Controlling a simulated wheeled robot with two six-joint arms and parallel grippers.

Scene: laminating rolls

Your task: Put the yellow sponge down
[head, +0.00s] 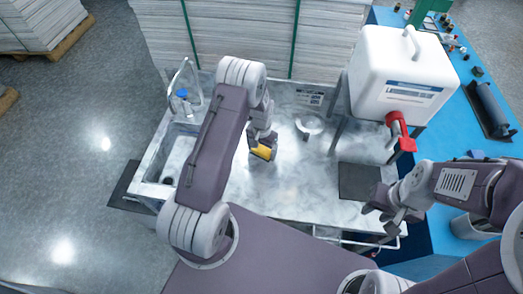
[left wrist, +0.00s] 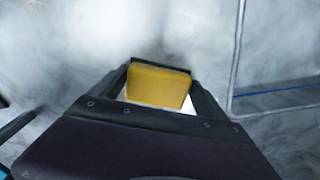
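The yellow sponge (head: 263,152) is at my left gripper (head: 265,146), over the middle of the pale metal counter (head: 290,190). In the left wrist view the sponge (left wrist: 158,86) sits between the fingers of my left gripper (left wrist: 160,84), which is shut on it. I cannot tell whether the sponge touches the counter. My right gripper (head: 383,209) is near the counter's right front edge, by a dark square mat (head: 358,181); its fingers are too small to read.
A sink basin (head: 168,152) with a tap (head: 185,85) is at the counter's left. A white ring-shaped item (head: 309,126) lies behind the sponge. A white tank (head: 400,75) with a red tap (head: 400,132) stands at the right. The counter in front of the sponge is clear.

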